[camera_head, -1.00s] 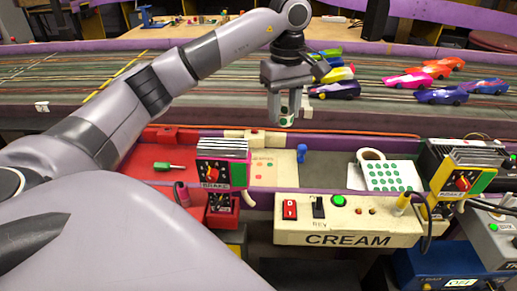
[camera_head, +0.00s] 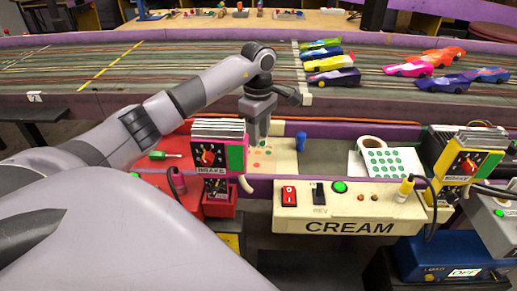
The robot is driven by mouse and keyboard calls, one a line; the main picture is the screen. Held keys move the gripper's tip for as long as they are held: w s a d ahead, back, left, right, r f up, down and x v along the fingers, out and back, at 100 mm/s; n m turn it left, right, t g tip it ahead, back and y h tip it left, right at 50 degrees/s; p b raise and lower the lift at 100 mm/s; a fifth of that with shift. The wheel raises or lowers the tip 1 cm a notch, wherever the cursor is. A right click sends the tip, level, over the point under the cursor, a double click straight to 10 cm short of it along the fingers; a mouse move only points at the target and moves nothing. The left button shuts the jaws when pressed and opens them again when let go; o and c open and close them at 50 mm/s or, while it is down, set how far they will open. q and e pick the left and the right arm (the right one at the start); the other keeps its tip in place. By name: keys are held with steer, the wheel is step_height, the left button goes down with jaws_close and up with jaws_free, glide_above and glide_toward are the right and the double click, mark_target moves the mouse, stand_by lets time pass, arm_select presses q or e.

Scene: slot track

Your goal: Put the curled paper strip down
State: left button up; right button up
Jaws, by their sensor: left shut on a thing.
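My left gripper (camera_head: 257,135) points down low over the cream panel (camera_head: 284,165) behind the cream control box. It is shut on the curled paper strip, which is pale with coloured dots. The strip hardly shows now between the fingers and behind the brake controller, and I cannot tell whether it touches the panel. Red and green dots show on the panel just below the fingertips. My right gripper is not in view.
The black and red brake controller (camera_head: 213,158) stands just in front of the gripper. A blue peg (camera_head: 301,141) is close on its right. Further right are a green-dotted sheet (camera_head: 384,162) and a round roll (camera_head: 371,143). Several toy cars (camera_head: 334,77) stand on the track behind.

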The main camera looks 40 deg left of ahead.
mark_target(258, 158)
arm_select(q)
steer(key=shift+f, duration=0.75)
step_height(258, 158, down, 4)
steer(key=shift+f+b, duration=0.1)
steer(key=shift+b, duration=0.35)
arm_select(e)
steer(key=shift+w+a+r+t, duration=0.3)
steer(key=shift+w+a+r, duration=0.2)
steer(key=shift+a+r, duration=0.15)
arm_select(q)
steer(key=shift+f, duration=0.1)
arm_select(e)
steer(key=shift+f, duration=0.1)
arm_select(q)
steer(key=o, duration=1)
